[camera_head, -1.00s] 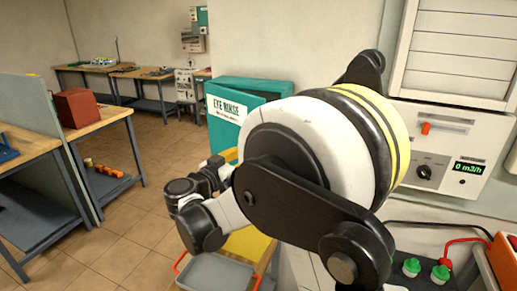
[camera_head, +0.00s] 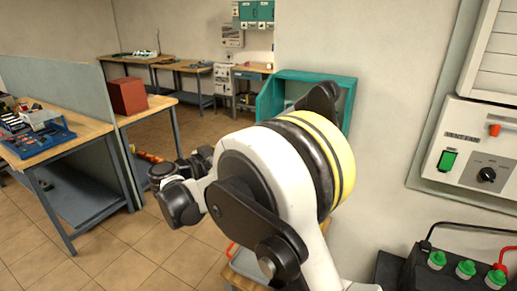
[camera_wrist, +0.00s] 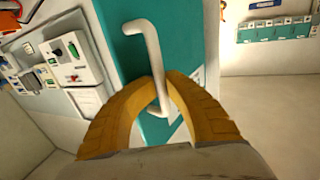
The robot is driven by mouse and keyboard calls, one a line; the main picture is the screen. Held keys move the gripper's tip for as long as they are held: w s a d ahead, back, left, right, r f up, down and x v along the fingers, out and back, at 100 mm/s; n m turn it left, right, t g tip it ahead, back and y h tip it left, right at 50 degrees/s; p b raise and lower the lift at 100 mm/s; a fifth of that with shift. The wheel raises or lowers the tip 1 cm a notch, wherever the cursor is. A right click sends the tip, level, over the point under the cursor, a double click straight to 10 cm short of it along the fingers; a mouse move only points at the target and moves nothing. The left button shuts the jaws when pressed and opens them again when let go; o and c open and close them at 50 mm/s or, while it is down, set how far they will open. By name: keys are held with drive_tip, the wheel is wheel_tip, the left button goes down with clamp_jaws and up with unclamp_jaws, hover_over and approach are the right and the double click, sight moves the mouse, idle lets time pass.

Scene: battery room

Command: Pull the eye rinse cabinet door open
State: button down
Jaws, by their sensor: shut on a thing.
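The teal eye rinse cabinet (camera_head: 315,77) is on the wall behind my arm in the head view. Its front stands open and part of its inside shows. My arm hides its lower part and much of the door. In the wrist view, the teal door (camera_wrist: 182,40) fills the middle and carries a white bar handle (camera_wrist: 151,42). My gripper (camera_wrist: 158,92) has its yellow fingers closed around the lower part of this handle. In the head view the gripper is hidden behind my arm.
A workbench (camera_head: 62,142) with a blue tray and a grey divider (camera_head: 85,95) stand at left. A red box (camera_head: 128,96) sits on another bench. A control panel (camera_head: 480,150) and a black unit with green knobs (camera_head: 437,260) are at right. Tiled floor is open at lower left.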

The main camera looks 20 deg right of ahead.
drive_tip(key=shift+w+a, duration=0.7)
drive_tip(key=shift+a, duration=0.25)
drive_tip(key=c, duration=1.5)
unclamp_jaws()
drive_tip(key=shift+a, duration=0.15)
drive_tip(key=shift+o, duration=0.2)
drive_tip(key=v, duration=1.2)
